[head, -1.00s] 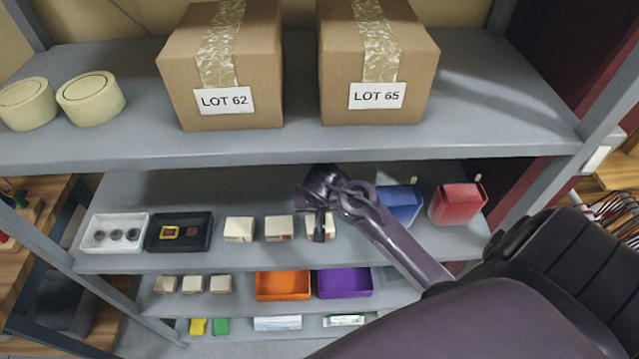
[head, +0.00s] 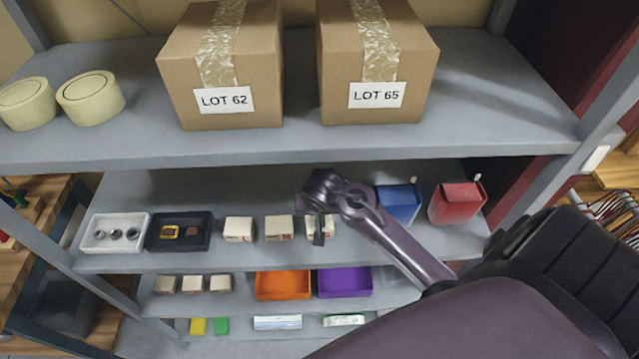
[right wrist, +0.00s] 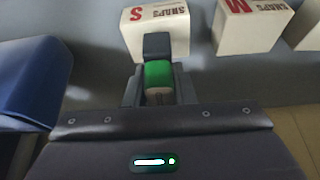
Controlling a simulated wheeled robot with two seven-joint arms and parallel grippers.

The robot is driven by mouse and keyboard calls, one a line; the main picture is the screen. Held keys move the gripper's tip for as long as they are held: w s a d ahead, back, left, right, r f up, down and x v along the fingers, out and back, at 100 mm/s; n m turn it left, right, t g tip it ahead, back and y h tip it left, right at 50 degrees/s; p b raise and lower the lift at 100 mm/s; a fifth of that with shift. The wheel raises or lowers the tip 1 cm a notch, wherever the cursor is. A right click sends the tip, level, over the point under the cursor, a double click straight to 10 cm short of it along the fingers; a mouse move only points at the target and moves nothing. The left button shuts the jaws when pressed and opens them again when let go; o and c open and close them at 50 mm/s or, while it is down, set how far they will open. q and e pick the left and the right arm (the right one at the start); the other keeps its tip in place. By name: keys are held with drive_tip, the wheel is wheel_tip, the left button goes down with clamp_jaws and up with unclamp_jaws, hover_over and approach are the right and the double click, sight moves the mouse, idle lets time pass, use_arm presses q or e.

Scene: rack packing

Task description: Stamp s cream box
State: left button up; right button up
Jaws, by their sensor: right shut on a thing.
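Three cream boxes stand in a row on the middle shelf. The one with a red S (right wrist: 138,14) is the rightmost in the head view (head: 313,233) and is partly hidden by my right gripper (head: 319,238). In the right wrist view a box with a red M (right wrist: 236,14) stands to its right. My right gripper (right wrist: 158,80) is shut on a small green and tan thing (right wrist: 158,72), probably a stamp. It is right at the S box, and I cannot tell whether they touch. My left gripper is not in view.
A blue container (head: 399,204) and a red one (head: 457,203) stand right of the boxes. A white tray (head: 88,247) and a black tray (head: 152,246) stand left.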

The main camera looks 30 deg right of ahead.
drive_tip(key=shift+s+f, duration=0.1)
drive_tip(key=shift+f, duration=0.45)
idle(1.9)
drive_tip(key=shift+r, duration=0.1)
drive_tip(key=shift+r, duration=3.5)
